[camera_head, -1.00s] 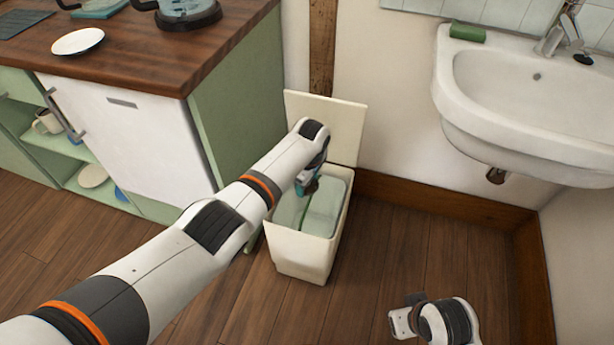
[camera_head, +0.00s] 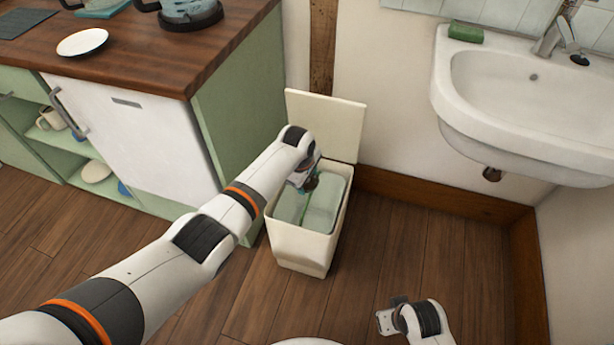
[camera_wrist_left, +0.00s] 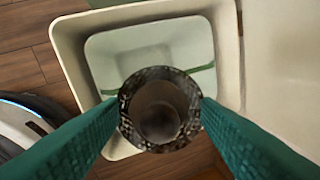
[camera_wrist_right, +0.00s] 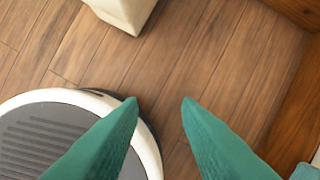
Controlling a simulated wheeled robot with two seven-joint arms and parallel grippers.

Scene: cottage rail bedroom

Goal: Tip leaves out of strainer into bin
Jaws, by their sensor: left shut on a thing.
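My left gripper (camera_head: 303,186) is over the open bin and shut on the strainer. In the left wrist view, the strainer (camera_wrist_left: 127,105) is a short dark mesh cylinder between the two teal fingers (camera_wrist_left: 160,110). Its round opening faces the camera and its inside is brownish; I cannot make out separate leaves. The cream bin (camera_head: 303,250) stands on the floor with its lid (camera_head: 325,120) raised against the wall; a pale greenish inner part shows inside. My right gripper (camera_wrist_right: 161,102) is open and empty above the floor, right of the bin in the head view.
A green cabinet (camera_head: 240,135) with a wooden counter (camera_head: 130,40) stands left of the bin. A white plate (camera_head: 82,42) lies on the counter. A white sink (camera_head: 450,110) with a green soap bar (camera_head: 466,33) hangs at the right. Bare floor (camera_head: 400,245) lies right of the bin.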

